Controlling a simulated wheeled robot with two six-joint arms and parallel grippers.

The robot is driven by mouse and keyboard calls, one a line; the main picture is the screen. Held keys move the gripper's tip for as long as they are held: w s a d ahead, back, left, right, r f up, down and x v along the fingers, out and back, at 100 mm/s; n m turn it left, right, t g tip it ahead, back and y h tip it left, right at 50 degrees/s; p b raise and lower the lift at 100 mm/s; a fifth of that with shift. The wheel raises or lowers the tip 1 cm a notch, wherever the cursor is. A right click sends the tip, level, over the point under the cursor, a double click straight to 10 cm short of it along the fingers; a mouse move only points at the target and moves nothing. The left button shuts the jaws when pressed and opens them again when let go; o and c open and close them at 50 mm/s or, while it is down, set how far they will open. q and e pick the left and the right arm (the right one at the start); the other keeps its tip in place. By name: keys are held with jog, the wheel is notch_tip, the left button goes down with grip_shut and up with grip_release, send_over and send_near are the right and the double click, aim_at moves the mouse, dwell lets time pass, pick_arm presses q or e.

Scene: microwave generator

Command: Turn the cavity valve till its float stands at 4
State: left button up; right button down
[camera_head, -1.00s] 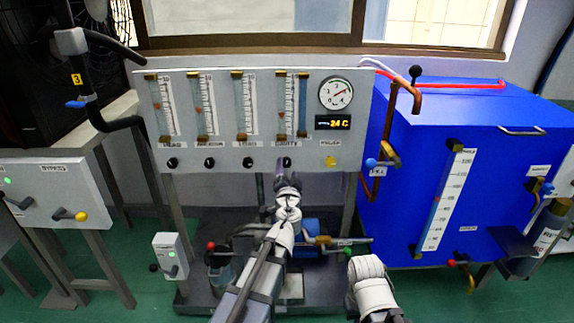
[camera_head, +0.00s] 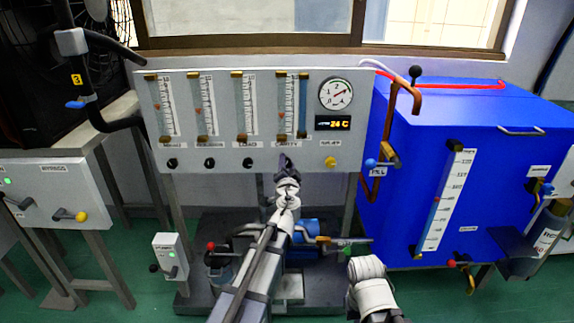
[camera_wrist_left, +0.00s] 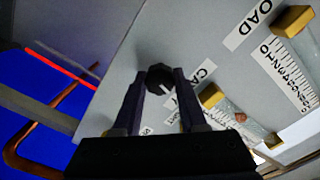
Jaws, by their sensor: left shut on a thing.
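The grey flow panel (camera_head: 222,160) carries several tubes with scales and a row of dark knobs. The cavity tube and scale (camera_head: 284,100) are the rightmost of these. The dark cavity valve knob (camera_wrist_left: 160,77) shows in the left wrist view between my fingertips; in the head view my gripper covers it. My left gripper (camera_head: 287,165) is shut on this knob, and it also shows in the left wrist view (camera_wrist_left: 164,82). An orange float (camera_wrist_left: 240,117) sits in the cavity tube; its exact reading is too small to tell.
The load knob (camera_head: 247,163) is just left of the cavity knob. A yellow knob (camera_head: 331,162) and a round gauge (camera_head: 335,93) are to its right. A blue tank (camera_head: 500,160) with a copper pipe (camera_head: 388,125) stands at the right.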

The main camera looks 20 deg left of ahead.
pick_arm(q)
grip_shut()
jog(key=shift+n, duration=0.4)
jog(key=o, duration=0.8)
grip_release()
jog(key=v, duration=0.7)
jog(key=shift+s+d, duration=0.15)
jog(key=shift+s, duration=0.25)
